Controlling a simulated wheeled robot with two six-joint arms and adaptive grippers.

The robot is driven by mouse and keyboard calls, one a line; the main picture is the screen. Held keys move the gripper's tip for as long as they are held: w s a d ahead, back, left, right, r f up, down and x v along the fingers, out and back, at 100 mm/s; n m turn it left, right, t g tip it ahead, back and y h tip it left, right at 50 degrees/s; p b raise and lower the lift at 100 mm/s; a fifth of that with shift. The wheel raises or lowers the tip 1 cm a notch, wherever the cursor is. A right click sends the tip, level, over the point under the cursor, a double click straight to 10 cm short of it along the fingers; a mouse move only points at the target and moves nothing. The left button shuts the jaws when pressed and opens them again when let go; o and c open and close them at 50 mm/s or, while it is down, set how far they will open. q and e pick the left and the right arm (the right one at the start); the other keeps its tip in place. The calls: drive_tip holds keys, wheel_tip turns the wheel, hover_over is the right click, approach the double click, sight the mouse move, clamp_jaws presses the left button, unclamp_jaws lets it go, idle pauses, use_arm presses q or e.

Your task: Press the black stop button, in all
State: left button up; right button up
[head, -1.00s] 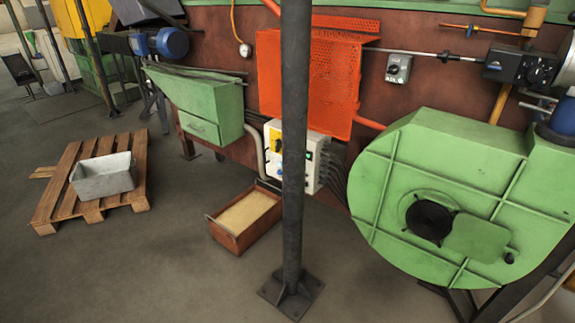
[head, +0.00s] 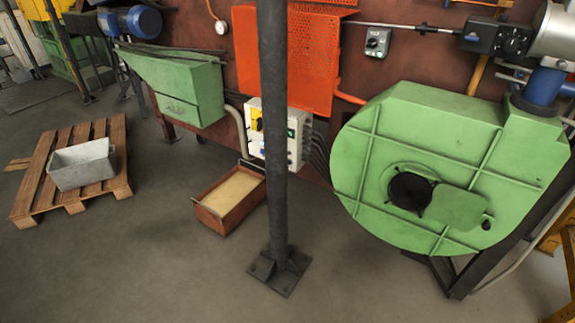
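A pale grey control box (head: 296,140) is mounted low on the furnace wall, below the orange perforated guard. It has a yellow patch (head: 257,119) at its upper left and a small green element (head: 291,133) on its right part. A dark post stands in front of the box and hides part of its face. I cannot make out a black stop button on it. A separate small grey switch box with a dark knob (head: 373,43) is on the wall higher up, right of the orange guard. Neither of my grippers is in view.
A dark steel post (head: 274,150) with a bolted foot stands in the way. A green fan housing (head: 450,160) fills the right. An open box of sand-coloured material (head: 202,212) lies on the floor, and a wooden pallet (head: 30,190) with a grey tub (head: 83,165) is left. Front floor is clear.

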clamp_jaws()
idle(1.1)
